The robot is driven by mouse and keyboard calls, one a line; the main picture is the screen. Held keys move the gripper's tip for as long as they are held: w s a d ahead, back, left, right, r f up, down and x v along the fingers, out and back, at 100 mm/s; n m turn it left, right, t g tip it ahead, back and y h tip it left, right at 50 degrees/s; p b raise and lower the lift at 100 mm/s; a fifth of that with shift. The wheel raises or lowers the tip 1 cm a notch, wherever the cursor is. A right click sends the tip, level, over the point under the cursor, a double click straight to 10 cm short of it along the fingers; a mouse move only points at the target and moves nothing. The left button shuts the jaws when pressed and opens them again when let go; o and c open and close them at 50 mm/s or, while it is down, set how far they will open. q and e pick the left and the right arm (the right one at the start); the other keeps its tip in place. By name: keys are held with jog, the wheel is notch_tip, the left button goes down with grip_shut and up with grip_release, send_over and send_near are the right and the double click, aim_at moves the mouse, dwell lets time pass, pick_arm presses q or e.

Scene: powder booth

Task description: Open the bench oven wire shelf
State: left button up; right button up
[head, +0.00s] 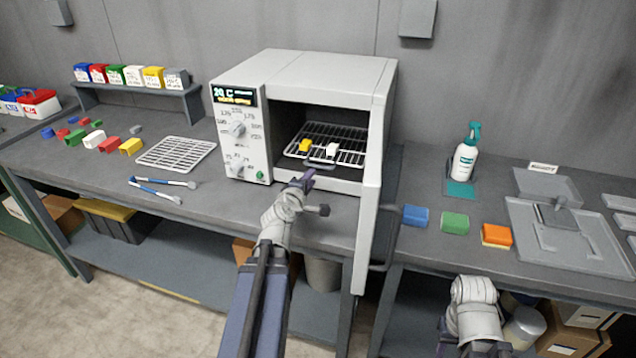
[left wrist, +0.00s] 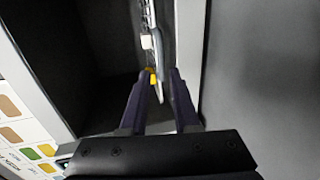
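The bench oven (head: 290,75) stands on the bench with its door (head: 369,190) swung open on the right. Inside is the wire shelf (head: 345,137), with a yellow block (head: 304,146) and a white block (head: 332,149) on it. A grey loop handle (head: 320,161) is at the shelf's front edge. My left gripper (head: 306,180) is at the oven mouth, just in front of the handle. In the left wrist view its fingers (left wrist: 162,80) are apart, with the handle (left wrist: 159,70) between or just beyond the tips; contact is unclear. My right arm is low at the right; its fingers are not clear.
The open door stands close to the right of my left arm. A wire rack (head: 176,153) and blue-handled tongs (head: 160,190) lie left of the oven. Coloured blocks (head: 455,223) and a spray bottle (head: 466,153) are on the right bench.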

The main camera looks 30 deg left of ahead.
aim_at(320, 167)
pick_arm(q)
jog(key=shift+w+f, duration=0.1)
jog(key=b+x, duration=0.1)
jog(key=x, duration=0.6)
jog(key=shift+w+f+b, duration=0.15)
jog(key=shift+w+b, duration=0.15)
grip_shut()
jog(key=shift+s, duration=0.1)
dwell(1.2)
